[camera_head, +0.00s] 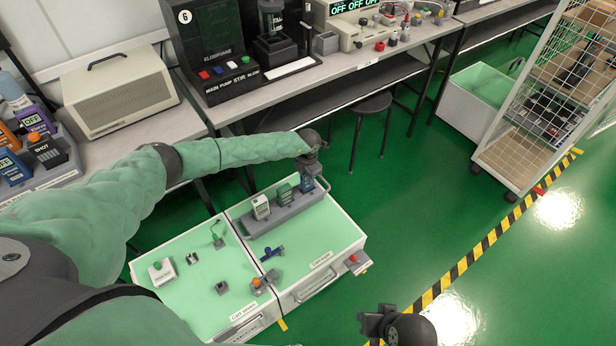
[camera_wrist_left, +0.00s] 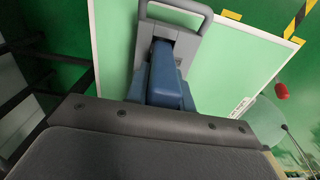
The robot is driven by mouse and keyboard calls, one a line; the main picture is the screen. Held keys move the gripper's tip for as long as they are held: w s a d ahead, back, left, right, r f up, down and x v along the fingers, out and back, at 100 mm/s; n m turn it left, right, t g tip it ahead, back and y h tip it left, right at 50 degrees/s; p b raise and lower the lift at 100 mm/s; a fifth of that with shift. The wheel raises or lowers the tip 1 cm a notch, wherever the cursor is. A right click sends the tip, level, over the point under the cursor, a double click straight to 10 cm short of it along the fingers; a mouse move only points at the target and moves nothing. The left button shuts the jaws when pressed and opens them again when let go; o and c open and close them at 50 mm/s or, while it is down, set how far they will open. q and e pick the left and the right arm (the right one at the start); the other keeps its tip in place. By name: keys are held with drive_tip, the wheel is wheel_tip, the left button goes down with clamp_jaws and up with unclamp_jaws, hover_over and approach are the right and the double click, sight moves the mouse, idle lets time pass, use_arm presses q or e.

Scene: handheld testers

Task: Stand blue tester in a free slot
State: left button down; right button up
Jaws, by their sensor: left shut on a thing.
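A grey rack (camera_head: 290,215) stands on the right half of the green-topped cart and holds a white tester (camera_head: 261,207) and a green tester (camera_head: 285,194). The blue tester (camera_head: 307,184) is upright at the rack's far right end. My left gripper (camera_head: 309,172) is shut on its top from above. In the left wrist view the blue tester (camera_wrist_left: 166,78) is lined up with the end of the rack, beside the rack's handle (camera_wrist_left: 177,8). Its lower end is hidden, so I cannot tell whether it is fully seated. My right gripper (camera_head: 376,322) is at the bottom edge, its jaws unclear.
A wire-sided shelf trolley (camera_head: 545,100) stands right.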

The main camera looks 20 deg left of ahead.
use_arm(q)
drive_tip(key=shift+f+b, duration=1.3)
drive_tip(key=shift+f, duration=0.5)
drive_tip(key=c, duration=1.1)
unclamp_jaws()
drive_tip(key=shift+r, duration=0.1)
wheel_tip(320, 180, up, 8)
drive_tip(key=shift+f, duration=0.15)
